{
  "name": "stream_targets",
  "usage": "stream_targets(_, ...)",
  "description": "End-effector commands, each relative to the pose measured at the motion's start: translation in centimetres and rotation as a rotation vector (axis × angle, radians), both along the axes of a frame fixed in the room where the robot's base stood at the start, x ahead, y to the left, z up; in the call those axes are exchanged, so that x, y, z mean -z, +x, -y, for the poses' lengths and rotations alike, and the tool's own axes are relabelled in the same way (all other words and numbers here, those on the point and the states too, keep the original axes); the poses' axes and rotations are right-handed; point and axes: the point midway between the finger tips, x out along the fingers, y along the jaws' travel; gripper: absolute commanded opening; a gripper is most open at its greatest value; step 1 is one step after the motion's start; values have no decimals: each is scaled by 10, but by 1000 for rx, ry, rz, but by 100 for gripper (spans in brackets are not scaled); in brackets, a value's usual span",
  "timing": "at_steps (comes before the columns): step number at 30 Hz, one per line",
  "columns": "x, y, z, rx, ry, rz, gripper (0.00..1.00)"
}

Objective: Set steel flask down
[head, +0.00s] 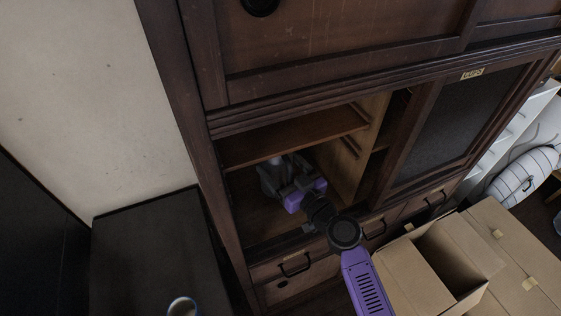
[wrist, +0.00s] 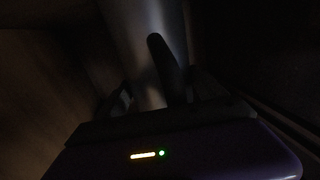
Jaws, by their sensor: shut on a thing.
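My gripper (head: 283,177) is inside the open lower compartment of a dark wooden cabinet, beneath a shelf board. It is shut on the steel flask (wrist: 143,30), a smooth grey cylinder that rises between the fingers in the dim wrist view. In the head view only a small pale part of the flask (head: 275,161) shows by the fingers. My gripper (wrist: 145,95) hides its lower part. I cannot tell whether the flask's base touches the compartment floor (head: 262,222).
The shelf board (head: 295,135) is close above my gripper, and an upright wooden panel (head: 352,165) stands to its right. A sliding door (head: 440,125) covers the cabinet's right side. Open cardboard boxes (head: 480,235) stand at the right front. A dark low cabinet (head: 150,250) holds a cup (head: 183,306).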

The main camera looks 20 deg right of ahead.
Motion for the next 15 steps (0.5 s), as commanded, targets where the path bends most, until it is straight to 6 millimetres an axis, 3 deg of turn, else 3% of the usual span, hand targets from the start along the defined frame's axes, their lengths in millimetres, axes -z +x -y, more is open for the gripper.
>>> stream_targets(12, -1, 1, 1, 1, 0, 8, 7)
stream_targets(13, 2, 0, 0, 0, 0, 1, 86)
stream_targets(15, 1, 0, 0, 0, 0, 1, 100)
